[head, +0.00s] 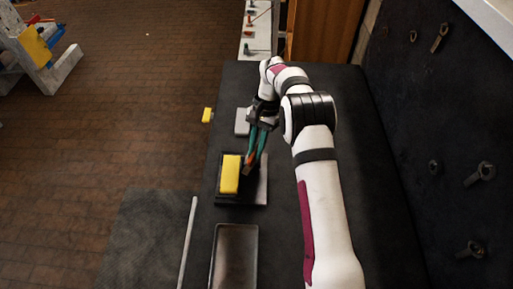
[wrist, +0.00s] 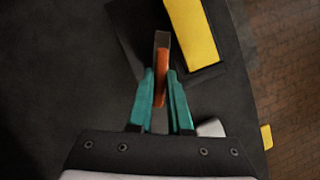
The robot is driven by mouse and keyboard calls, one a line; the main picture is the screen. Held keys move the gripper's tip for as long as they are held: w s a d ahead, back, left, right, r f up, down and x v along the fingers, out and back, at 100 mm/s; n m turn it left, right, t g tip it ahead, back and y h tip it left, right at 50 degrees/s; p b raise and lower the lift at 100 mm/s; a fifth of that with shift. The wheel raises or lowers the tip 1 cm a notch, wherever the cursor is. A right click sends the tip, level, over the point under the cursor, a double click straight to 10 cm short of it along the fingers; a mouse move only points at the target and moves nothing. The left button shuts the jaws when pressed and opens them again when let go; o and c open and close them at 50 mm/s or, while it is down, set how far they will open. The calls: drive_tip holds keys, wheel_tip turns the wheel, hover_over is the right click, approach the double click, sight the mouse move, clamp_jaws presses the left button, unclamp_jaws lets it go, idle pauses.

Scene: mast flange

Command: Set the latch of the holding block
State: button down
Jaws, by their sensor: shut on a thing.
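The holding block is a dark block (head: 228,199) on the bench with a yellow slab (head: 230,174) on it; the yellow slab also shows at the top of the wrist view (wrist: 191,32). An orange and grey lever (wrist: 161,85), which looks like the latch, stands beside the yellow slab. My gripper (head: 252,157) has teal fingers and reaches down at the block's far right corner. In the wrist view my gripper (wrist: 160,77) is shut on the orange part of the lever, with the grey end sticking out past the fingertips. The lever's base is hidden.
A shallow dark tray (head: 254,257) lies nearer on the bench (head: 292,220). A light grey block (head: 241,122) stands just beyond the holding block, and a small yellow piece (head: 207,115) is at the bench's left edge. Tools hang on the dark panel (head: 425,120) at right.

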drive_tip(key=n+h, duration=0.1)
drive_tip(key=n, duration=0.4)
drive_tip(key=shift+w+a+h, duration=0.1)
drive_tip(key=shift+a+h, duration=0.05)
drive_tip(key=shift+h, duration=0.25)
drive_tip(key=shift+n, duration=0.3)
drive_tip(key=c, duration=0.8)
unclamp_jaws()
drive_tip(key=shift+c, duration=0.2)
